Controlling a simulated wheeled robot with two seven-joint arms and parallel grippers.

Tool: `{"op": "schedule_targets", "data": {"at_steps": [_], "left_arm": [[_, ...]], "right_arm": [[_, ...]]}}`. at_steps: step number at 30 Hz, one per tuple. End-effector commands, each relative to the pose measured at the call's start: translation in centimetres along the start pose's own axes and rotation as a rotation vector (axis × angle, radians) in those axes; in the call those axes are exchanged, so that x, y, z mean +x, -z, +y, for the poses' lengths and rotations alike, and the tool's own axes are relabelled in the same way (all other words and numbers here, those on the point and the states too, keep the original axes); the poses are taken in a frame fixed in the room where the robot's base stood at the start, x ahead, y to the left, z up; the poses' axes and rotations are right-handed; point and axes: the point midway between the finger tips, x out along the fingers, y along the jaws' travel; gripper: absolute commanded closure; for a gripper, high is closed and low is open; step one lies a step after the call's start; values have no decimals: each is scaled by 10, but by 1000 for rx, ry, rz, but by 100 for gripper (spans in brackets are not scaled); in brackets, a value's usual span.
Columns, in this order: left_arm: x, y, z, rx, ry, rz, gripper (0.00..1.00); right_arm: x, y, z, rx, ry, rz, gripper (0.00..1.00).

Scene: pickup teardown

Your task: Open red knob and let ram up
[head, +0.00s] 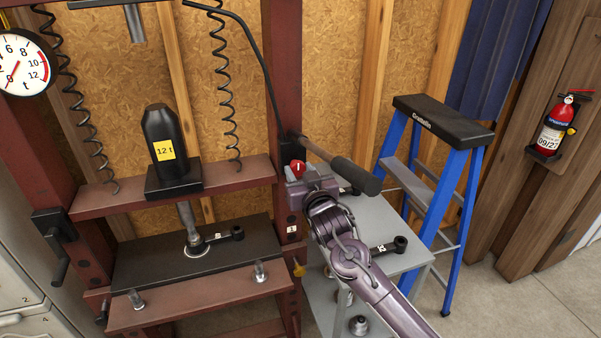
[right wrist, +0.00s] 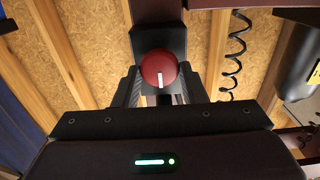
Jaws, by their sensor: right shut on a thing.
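The red knob (head: 297,167) sits on the right upright of the press, below the black hose. It has a white line, which points downward in the right wrist view (right wrist: 158,70). My right gripper (head: 303,180) reaches it from the lower right and is shut on it, with a finger on each side in the wrist view. The ram (head: 188,214) is a silver rod under the upper beam, reaching down to a part on the black plate (head: 165,258). A black bottle jack (head: 163,138) marked 12 t stands above it. My left gripper is out of view.
A lever with a black grip (head: 356,176) extends right, just above my right gripper. A grey cart (head: 398,262) with tools stands behind my arm. A blue stepladder (head: 452,190) is to the right. Coil springs (head: 226,90) and a round gauge (head: 22,60) are at the left.

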Motion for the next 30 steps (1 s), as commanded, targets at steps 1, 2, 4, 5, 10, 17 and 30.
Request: {"op": "schedule_targets", "data": {"at_steps": [1, 2, 4, 5, 10, 17, 30], "left_arm": [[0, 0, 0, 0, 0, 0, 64], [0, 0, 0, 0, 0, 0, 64], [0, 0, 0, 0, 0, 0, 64], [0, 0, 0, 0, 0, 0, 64], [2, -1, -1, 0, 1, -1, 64], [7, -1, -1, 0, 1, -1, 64], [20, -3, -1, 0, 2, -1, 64]], "right_arm": [[0, 0, 0, 0, 0, 0, 85], [0, 0, 0, -1, 0, 0, 85], [0, 0, 0, -4, 0, 0, 85], [0, 0, 0, -7, 0, 0, 85], [0, 0, 0, -50, 0, 0, 85], [0, -1, -1, -194, 0, 2, 85], [0, -2, -2, -605, -1, 0, 85]]}}
